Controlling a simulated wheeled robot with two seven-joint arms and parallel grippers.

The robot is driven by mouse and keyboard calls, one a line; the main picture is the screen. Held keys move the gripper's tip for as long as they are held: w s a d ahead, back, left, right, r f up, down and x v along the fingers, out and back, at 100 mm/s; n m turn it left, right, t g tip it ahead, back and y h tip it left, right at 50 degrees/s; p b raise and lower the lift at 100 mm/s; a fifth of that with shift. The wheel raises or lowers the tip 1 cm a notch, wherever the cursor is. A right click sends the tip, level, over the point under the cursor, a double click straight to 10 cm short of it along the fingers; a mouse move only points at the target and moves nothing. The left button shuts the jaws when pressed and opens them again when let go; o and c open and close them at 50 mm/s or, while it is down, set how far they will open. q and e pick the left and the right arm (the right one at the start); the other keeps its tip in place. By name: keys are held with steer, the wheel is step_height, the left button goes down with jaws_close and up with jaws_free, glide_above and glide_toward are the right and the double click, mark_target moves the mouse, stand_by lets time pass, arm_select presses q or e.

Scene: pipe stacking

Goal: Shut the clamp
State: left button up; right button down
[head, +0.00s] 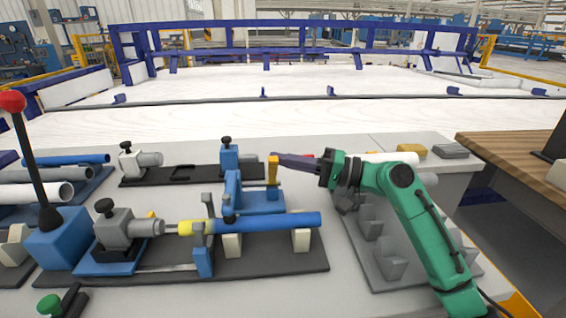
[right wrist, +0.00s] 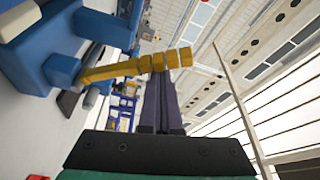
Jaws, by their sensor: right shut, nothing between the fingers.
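The clamp (head: 260,201) is blue, on the dark fixture plate near the middle of the head view. Its yellow handle (head: 272,172) stands upright. In the right wrist view the handle (right wrist: 118,68) runs from the blue clamp body (right wrist: 62,70) across the fingertips. My right gripper (head: 278,159) has dark fingers, shut and empty, with the tips at the upper part of the handle. Whether they touch it I cannot tell. A blue pipe (head: 275,222) lies in the fixture, a yellow sleeve (head: 192,228) at its left end. My left gripper is not in view.
A lever with a red knob (head: 12,101) rises at the left, beside several pipes (head: 30,191). A second dark fixture (head: 190,175) lies behind. Grey holders (head: 385,258) stand under my right arm. A wooden table (head: 525,155) is at the right.

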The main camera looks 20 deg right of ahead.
steer(key=shift+a+f, duration=0.1)
steer(key=shift+f, duration=0.15)
stand_by(0.3)
